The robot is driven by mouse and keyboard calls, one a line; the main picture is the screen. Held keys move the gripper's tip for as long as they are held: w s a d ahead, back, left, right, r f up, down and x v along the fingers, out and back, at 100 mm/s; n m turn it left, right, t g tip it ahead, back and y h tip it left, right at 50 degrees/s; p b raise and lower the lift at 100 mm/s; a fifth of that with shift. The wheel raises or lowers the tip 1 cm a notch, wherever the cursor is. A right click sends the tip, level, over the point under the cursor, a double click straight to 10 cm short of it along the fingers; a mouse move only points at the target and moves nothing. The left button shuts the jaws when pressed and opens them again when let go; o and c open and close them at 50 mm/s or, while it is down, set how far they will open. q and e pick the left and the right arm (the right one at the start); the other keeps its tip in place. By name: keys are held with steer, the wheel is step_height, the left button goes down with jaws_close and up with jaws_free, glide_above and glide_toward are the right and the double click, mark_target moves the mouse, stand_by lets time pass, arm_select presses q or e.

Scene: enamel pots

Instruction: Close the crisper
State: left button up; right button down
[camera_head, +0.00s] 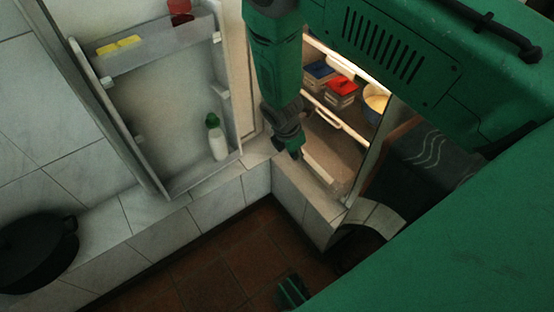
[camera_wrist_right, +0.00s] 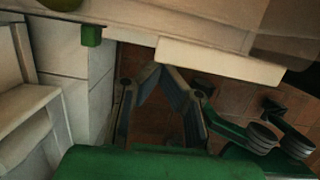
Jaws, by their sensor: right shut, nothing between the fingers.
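The crisper appears as a pale front (camera_head: 323,173) low in the lit fridge, partly hidden by my right gripper. Whether it stands out or sits fully in cannot be told. A pale bar (camera_wrist_right: 220,62) in the right wrist view is probably its front edge or handle. My right gripper (camera_head: 296,154) is shut and empty, pointing down at the left end of the pale front; contact cannot be told. Its fingers also show in the right wrist view (camera_wrist_right: 158,75), below and left of the bar.
The fridge door (camera_head: 165,110) stands open at left, holding a green-capped bottle (camera_head: 215,138) and yellow items (camera_head: 118,45). Lidded containers (camera_head: 341,92) stand on the shelf above. A tiled ledge (camera_head: 215,205) runs below; a black pot (camera_head: 38,250) stands at left. The floor (camera_head: 215,262) is largely clear.

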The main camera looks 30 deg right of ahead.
steer(key=d+p, duration=0.1)
steer(key=d, duration=0.8)
steer(key=shift+w, duration=0.35)
steer(key=shift+a, duration=0.1)
